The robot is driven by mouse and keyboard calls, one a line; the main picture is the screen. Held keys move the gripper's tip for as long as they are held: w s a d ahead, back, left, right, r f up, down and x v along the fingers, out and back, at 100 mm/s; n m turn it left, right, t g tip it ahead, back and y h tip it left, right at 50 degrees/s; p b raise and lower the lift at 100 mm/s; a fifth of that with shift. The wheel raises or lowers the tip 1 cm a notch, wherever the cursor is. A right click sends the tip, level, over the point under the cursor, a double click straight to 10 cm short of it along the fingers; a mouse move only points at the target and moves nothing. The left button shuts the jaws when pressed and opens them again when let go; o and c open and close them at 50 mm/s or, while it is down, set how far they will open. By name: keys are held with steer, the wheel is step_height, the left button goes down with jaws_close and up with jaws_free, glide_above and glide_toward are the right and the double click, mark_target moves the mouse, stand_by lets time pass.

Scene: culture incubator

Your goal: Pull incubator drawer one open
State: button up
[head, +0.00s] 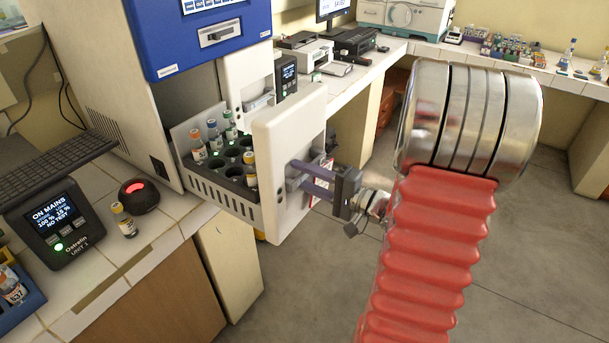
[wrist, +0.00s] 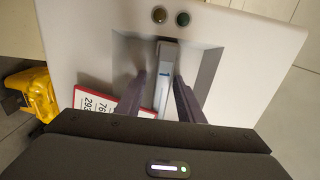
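The incubator drawer (head: 220,192) is pulled out and holds several capped vials in a dark rack. Its white front panel (head: 277,150) stands well clear of the incubator body (head: 100,60). My gripper (head: 303,178) is at the drawer front, its two fingers apart on either side of the grey handle. The wrist view shows the handle (wrist: 167,75) between my fingers (wrist: 160,88), with a narrow gap on the left. The fingers look open around the handle. Contact on the right side is unclear.
A second white drawer front (head: 247,78) sits behind, further in. A vial (head: 124,221), a red-lit puck (head: 138,194) and a display unit (head: 50,220) stand on the left counter. A yellow object (wrist: 28,95) is low at left. Floor (head: 540,230) is clear at right.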

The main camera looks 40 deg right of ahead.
stand_by(0.3)
steer(key=v, duration=1.3)
steer(key=shift+s, duration=0.4)
steer(key=shift+d, duration=0.15)
steer(key=shift+f, duration=0.1)
